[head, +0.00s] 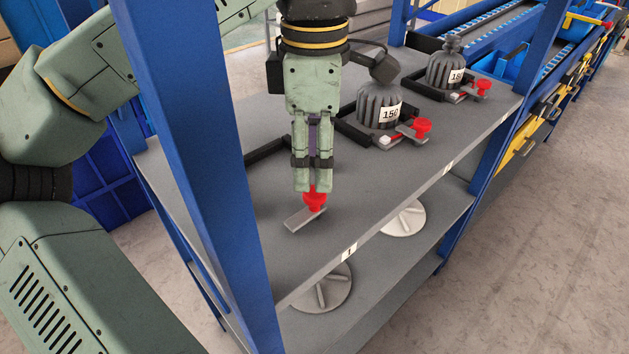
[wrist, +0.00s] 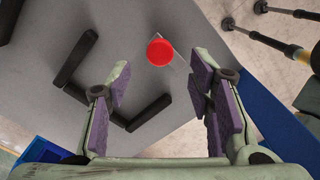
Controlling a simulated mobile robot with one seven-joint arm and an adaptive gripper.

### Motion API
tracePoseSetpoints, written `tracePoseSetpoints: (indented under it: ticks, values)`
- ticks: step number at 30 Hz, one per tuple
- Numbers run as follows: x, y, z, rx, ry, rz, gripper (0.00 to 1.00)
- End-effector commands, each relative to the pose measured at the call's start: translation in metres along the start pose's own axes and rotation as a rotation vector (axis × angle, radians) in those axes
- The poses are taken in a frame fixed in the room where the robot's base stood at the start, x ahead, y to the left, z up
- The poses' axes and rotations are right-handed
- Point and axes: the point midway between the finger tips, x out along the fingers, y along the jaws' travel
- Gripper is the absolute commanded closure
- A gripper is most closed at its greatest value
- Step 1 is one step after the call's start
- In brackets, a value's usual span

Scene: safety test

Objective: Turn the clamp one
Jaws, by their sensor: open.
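The clamp by the shelf label "1" (head: 349,252) has a red knob (head: 315,198) on a flat grey bar (head: 304,219). My gripper (head: 314,188) points down just above this knob in the head view, and its fingers hide the area behind. In the wrist view the red knob (wrist: 160,52) lies beyond the fingertips, between the two fingers in picture width. My gripper (wrist: 164,90) is open with purple pads, and nothing is between them. I cannot tell whether a finger touches the knob.
Two ribbed grey weights (head: 379,106) (head: 447,66) stand farther along the shelf, each beside a red-knobbed clamp (head: 421,127) (head: 483,87). A black bracket (wrist: 140,118) lies near the fingers. A blue post (head: 205,150) stands left of my gripper. Pale discs (head: 403,220) lie on the lower shelf.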

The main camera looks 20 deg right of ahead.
Motion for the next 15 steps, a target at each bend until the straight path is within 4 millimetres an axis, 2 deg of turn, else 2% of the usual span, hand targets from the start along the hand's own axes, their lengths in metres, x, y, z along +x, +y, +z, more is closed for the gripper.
tracePoseSetpoints:
  ticks: [3, 6, 10, 15]
  values:
    - [0.023, 0.000, 0.000, 0.003, -0.003, -0.003, 0.52]
    - [0.037, 0.000, 0.000, 0.001, -0.003, -0.002, 0.52]
    - [0.048, 0.000, 0.001, 0.002, -0.002, 0.000, 0.52]
    - [0.054, 0.000, 0.001, 0.000, -0.002, 0.001, 0.52]
